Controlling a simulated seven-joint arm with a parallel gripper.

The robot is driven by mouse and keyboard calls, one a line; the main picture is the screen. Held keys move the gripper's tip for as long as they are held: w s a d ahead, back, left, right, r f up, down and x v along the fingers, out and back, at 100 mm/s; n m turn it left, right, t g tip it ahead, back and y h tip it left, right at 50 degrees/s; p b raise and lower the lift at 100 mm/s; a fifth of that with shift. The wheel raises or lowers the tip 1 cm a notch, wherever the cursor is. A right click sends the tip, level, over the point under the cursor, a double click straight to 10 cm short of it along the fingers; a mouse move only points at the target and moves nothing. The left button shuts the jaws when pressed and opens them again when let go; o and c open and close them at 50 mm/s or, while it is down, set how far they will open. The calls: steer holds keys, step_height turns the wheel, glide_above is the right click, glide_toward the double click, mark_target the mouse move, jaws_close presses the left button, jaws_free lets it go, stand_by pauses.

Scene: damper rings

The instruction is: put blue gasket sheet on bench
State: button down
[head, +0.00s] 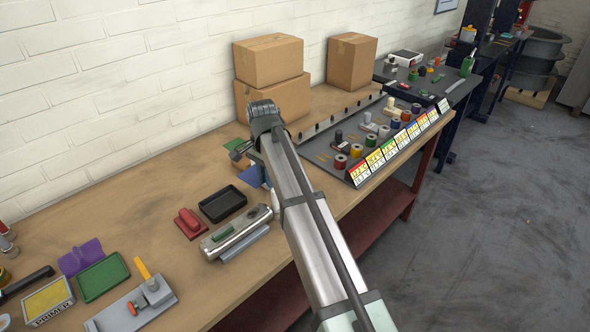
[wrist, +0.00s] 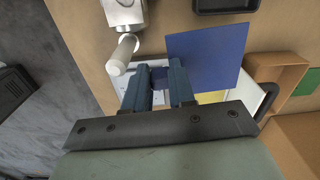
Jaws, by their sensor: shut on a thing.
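The blue gasket sheet (wrist: 208,55) is a flat dark-blue square in the wrist view, just ahead and right of my fingers. In the head view only a small blue part (head: 252,176) shows beside and below my gripper (head: 242,152). In the wrist view my gripper (wrist: 158,78) is shut on the sheet near its near-left corner; the exact grip spot is partly hidden by the fingers. The wooden bench (head: 130,205) lies below. I cannot tell the gap between sheet and bench.
A black tray (head: 222,204), a red-handled block (head: 189,223) and a silver device (head: 236,233) stand nearby. A wooden holder (wrist: 288,60) and green sheet (wrist: 307,83) lie right of the blue sheet. Cardboard boxes (head: 268,60) stand behind. Bare bench shows at left.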

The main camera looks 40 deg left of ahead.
steer(key=s+a+f+n, duration=0.1)
steer(key=s+a, duration=0.1)
steer(key=s, duration=0.6)
steer(key=s+a+n, duration=0.1)
steer(key=s+a, duration=0.1)
steer(key=s, duration=0.6)
steer(key=n, duration=0.2)
glide_above(169, 256)
steer(key=shift+f, duration=0.65)
steer(key=shift+f, duration=2.5)
steer(key=shift+f, duration=0.15)
steer(key=shift+f+m, duration=0.3)
steer(key=shift+f, duration=0.3)
steer(key=shift+f, duration=0.2)
steer(key=c, duration=0.9)
jaws_free()
steer(key=shift+o, duration=0.2)
